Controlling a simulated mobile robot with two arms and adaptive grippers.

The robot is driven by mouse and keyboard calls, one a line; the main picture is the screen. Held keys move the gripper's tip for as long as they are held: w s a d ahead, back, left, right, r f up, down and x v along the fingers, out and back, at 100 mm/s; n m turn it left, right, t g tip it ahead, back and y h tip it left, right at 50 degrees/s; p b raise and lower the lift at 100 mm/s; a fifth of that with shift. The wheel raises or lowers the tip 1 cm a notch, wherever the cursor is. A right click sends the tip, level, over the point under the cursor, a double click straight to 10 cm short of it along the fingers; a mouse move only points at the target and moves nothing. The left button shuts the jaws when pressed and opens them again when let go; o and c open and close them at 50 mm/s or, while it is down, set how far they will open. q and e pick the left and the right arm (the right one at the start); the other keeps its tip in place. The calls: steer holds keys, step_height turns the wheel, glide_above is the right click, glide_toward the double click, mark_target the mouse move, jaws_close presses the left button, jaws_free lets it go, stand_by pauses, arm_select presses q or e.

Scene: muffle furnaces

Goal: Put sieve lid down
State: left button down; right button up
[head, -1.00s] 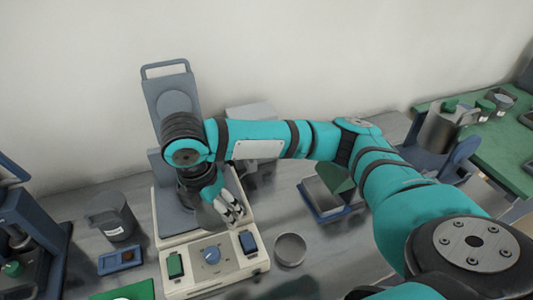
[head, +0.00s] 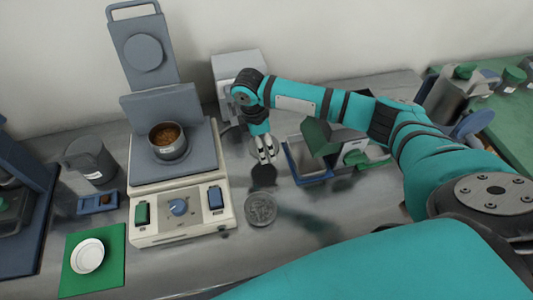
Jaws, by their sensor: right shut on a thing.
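My right gripper (head: 267,158) points down over the bench, to the right of the white-and-blue machine (head: 180,213). It is shut on the sieve lid, of which little can be made out. A dark round patch (head: 263,177) lies right under the fingertips; I cannot tell whether it is the lid or a shadow. An uncovered round metal sieve (head: 168,152) with brown grains stands on the machine's blue plate. A round, shallow metal piece (head: 261,209) lies on the bench in front of the gripper, apart from it. My left gripper is out of view.
A blue tray (head: 292,166) and a green-and-grey device (head: 325,145) stand right of the gripper. A grey box (head: 232,68) is behind it. A grey beaker (head: 91,160) and a white dish (head: 87,256) on a green mat (head: 110,278) are at left. Bare bench lies around the metal piece.

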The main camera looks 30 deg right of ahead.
step_height(320, 180, down, 2)
steer(key=shift+a, duration=0.1)
steer(key=shift+f, duration=2)
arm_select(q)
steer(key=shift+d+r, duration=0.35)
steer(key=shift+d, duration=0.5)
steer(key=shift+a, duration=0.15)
arm_select(e)
steer(key=shift+f, duration=0.1)
steer(key=o, duration=1.1)
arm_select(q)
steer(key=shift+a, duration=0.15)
arm_select(e)
steer(key=r, duration=0.4)
steer(key=a+r, duration=0.1)
steer(key=r, duration=0.3)
steer(key=r+b, duration=0.1)
steer(key=r, duration=0.3)
steer(key=shift+w+a+r, duration=0.1)
steer(key=shift+w+a, duration=0.15)
steer(key=shift+a, duration=0.1)
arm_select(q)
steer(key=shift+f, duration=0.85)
